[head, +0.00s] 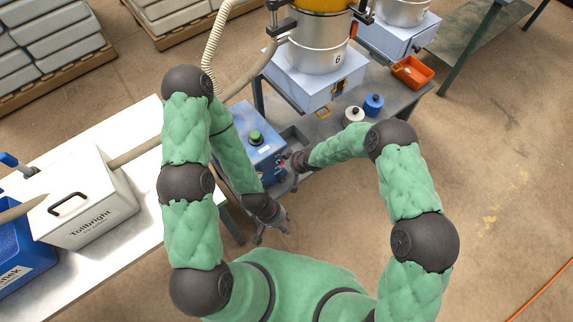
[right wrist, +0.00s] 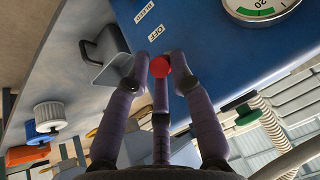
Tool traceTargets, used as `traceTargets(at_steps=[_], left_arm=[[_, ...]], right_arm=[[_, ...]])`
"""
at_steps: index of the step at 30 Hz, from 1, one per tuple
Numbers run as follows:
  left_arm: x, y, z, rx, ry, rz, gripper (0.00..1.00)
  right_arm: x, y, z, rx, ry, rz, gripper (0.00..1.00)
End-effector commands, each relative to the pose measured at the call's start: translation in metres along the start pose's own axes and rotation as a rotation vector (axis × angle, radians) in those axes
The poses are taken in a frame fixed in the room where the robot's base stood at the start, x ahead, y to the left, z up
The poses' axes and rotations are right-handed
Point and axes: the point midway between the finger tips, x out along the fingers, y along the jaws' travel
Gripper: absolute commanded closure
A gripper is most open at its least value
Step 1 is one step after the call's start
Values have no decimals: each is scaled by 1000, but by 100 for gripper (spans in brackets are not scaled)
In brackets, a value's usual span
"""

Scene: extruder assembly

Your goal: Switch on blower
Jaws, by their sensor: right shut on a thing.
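The blue blower unit (head: 268,140) stands at the middle of the head view, with a green knob (head: 256,137) on top. In the right wrist view its blue panel (right wrist: 205,45) carries an "OFF" label (right wrist: 155,45), a "BLEED" label and a round gauge (right wrist: 262,10). My right gripper (head: 287,162) is at the unit's right side. In the right wrist view its fingers are closed around a red knob (right wrist: 160,67), whose face shows between the fingertips. My left gripper (head: 270,238) hangs below the unit, fingers spread and empty, apart from it.
A white table with a Tollbright box (head: 98,205) stands at the left. A metal hopper (head: 320,50) on a white base stands behind the unit, and a hose (head: 215,45) runs beside it. A blue-lidded jar (head: 373,103) and an orange bin (head: 411,72) are on the grey bench.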

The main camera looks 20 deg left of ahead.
Motion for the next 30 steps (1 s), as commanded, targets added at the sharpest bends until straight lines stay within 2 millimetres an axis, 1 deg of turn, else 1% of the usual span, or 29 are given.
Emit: traceTargets(at_steps=[1,2,3,14,17,20,23,30], left_arm=[[0,0,0,0,0,0,60],[0,0,0,0,0,0,60],[0,0,0,0,0,0,60],[0,0,0,0,0,0,60],[0,0,0,0,0,0,60],[0,0,0,0,0,0,60],[0,0,0,0,0,0,60],[0,0,0,0,0,0,60]], right_arm=[[3,-7,8,-5,-14,-9,71],[3,-7,8,-5,-13,-9,63],[3,-7,7,-5,-13,-9,57],[0,-2,2,-2,-3,-3,57],[-4,-2,1,-2,-2,-2,57],[-13,-1,1,-2,-1,-2,57],[-28,-1,0,-2,-1,-2,57],[-73,-2,1,-3,-2,-3,57]])
